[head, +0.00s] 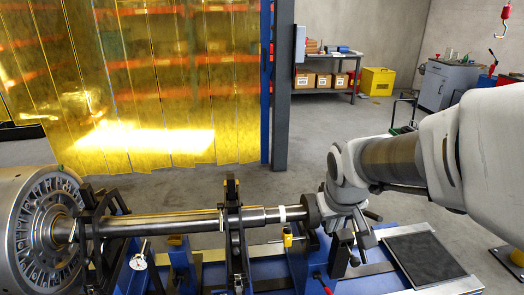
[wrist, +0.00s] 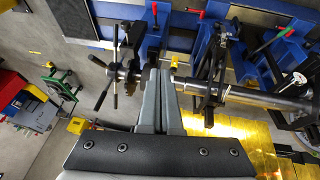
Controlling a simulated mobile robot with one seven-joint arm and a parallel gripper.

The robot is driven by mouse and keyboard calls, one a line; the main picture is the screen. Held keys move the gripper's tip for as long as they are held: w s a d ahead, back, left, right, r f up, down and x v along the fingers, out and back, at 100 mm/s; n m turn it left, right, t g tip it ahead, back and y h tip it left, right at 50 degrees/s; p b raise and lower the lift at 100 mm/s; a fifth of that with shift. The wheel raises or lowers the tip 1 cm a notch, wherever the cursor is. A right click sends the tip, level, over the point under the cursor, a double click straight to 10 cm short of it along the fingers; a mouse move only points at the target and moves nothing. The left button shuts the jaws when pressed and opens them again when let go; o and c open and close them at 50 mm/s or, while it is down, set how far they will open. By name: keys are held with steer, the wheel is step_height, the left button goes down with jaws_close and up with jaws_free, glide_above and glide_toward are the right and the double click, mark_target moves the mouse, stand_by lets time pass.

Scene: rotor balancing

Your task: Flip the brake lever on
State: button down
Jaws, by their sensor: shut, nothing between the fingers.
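A lever with a red grip (head: 322,283) stands at the front of the blue machine bed in the head view. I cannot tell for certain which is the brake lever. My gripper (wrist: 160,74) is shut and empty, with its fingertips near the shaft's end and below the red grips in the wrist view. In the head view, my wrist covers the machine's right end and the fingertips are not clear.
A steel shaft (head: 165,222) runs from the large rotor (head: 30,215) through black supports. A yellow piece (head: 287,237) stands by the shaft. A spoked handwheel (wrist: 112,68) is left of my fingers in the wrist view. Yellow curtains hang behind; open floor lies beyond the machine.

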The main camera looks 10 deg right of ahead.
steer(key=w+d+f+b, duration=0.2)
steer(key=w+f, duration=0.1)
steer(key=f, duration=0.6)
steer(key=w+d+f+n+b, duration=0.1)
steer(key=w+d+f+b, duration=0.1)
steer(key=f, duration=0.7)
steer(key=w+d+f+g+b, duration=0.1)
steer(key=w+d+f+b, duration=0.1)
steer(key=w+f, duration=0.3)
step_height(320, 180, down, 4)
steer(key=shift+d+r+b, duration=0.1)
steer(key=shift+d+b, duration=0.05)
steer(key=shift+b, duration=0.55)
steer(key=b, duration=0.3)
glide_above(327, 291)
steer(key=w+a, duration=0.1)
steer(key=w, duration=0.1)
step_height(327, 291, down, 10)
steer(key=r, duration=0.1)
steer(key=shift+s+d+f+b, duration=0.15)
steer(key=shift+s+f+b, duration=0.15)
steer(key=shift+f, duration=0.4)
steer(key=shift+s+d+f+b, duration=0.2)
steer(key=shift+s+f, duration=0.1)
steer(key=shift+f, duration=0.35)
steer(key=shift+s+d+f+b, duration=0.2)
steer(key=shift+s+f, duration=0.1)
steer(key=shift+f, duration=0.4)
steer(key=shift+s+f, duration=0.1)
